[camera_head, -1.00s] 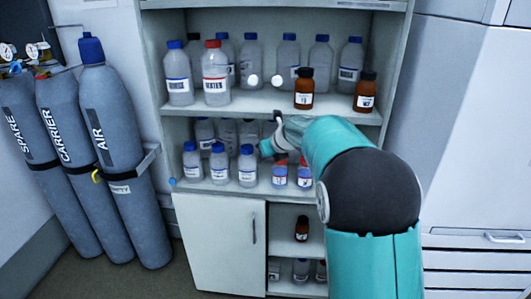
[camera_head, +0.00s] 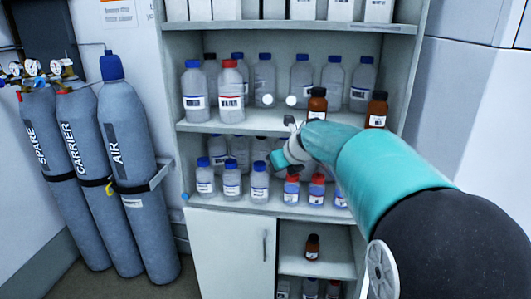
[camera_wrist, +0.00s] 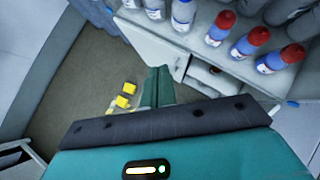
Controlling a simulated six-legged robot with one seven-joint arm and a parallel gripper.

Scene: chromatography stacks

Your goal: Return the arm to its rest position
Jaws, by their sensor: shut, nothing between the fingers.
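My teal arm (camera_head: 385,165) reaches from the lower right toward the shelves in the head view. My gripper (camera_head: 290,125) is at its end, in front of the cabinet between the upper and middle bottle rows. The fingers are small and partly hidden by the wrist there. In the wrist view my gripper is shut and empty, with teal and dark parts in the lower half. No bottle is held.
An open cabinet (camera_head: 200,126) holds clear bottles with blue caps (camera_head: 193,92), brown bottles (camera_head: 317,104) and red-capped bottles (camera_head: 291,189). Gas cylinders (camera_head: 130,145) stand at the left. Yellow objects (camera_wrist: 125,95) lie on the floor in the wrist view.

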